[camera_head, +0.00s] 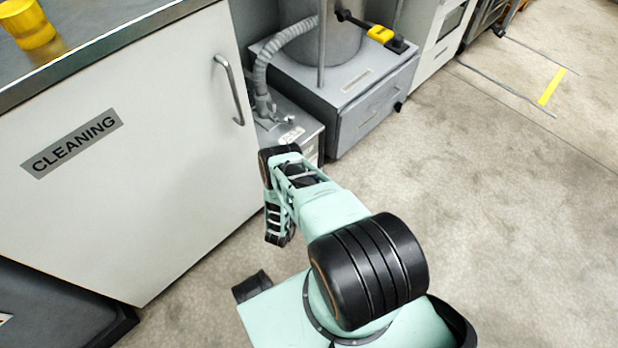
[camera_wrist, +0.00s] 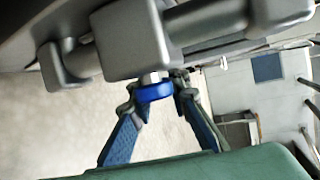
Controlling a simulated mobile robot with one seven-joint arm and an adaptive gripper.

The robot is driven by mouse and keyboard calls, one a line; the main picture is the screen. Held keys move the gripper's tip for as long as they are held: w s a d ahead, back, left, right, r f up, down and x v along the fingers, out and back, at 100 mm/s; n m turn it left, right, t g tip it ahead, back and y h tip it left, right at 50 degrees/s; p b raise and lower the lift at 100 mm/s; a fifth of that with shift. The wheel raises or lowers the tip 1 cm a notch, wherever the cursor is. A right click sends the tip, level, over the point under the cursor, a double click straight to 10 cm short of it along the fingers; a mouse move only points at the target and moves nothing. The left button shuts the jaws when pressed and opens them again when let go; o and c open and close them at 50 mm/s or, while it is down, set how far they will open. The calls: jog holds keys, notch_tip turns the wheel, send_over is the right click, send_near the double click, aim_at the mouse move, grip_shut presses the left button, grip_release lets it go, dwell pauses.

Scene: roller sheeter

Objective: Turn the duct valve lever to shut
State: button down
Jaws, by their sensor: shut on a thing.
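In the wrist view a grey valve body (camera_wrist: 130,40) with a pipe running to the right fills the top. A blue part (camera_wrist: 153,93), which looks like the end of the valve lever, sits below it on a short metal stem. My gripper (camera_wrist: 157,91) has its two blue-padded fingers on either side of this blue part and is shut on it. The rest of the lever and its angle cannot be told. In the head view my arm reaches down beside the white cabinet, and I cannot make out the valve or the fingertips there.
The white CLEANING cabinet (camera_head: 130,150) with its bar handle (camera_head: 229,88) stands close left of my arm. A grey machine base (camera_head: 365,100) with a corrugated hose (camera_head: 262,70) stands behind. A yellow cup (camera_head: 28,25) is on the counter. The floor (camera_head: 500,220) at right is clear.

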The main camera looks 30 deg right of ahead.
jog(key=c, duration=1.8)
grip_release()
jog(key=shift+r, duration=0.15)
jog(key=o, duration=0.9)
jog(key=r, duration=0.8)
jog(key=shift+w+r, duration=0.25)
jog(key=shift+r, duration=0.05)
jog(key=shift+c, duration=0.2)
jog(key=shift+w+a+r, duration=0.1)
jog(key=shift+a+r, duration=0.1)
jog(key=shift+r, duration=0.65)
jog(key=shift+c, duration=0.7)
jog(key=shift+r, duration=0.15)
jog(key=c, duration=0.6)
jog(key=shift+f, duration=0.3)
jog(key=shift+c, duration=0.7)
jog(key=shift+s+d, duration=0.1)
jog(key=shift+s, duration=0.1)
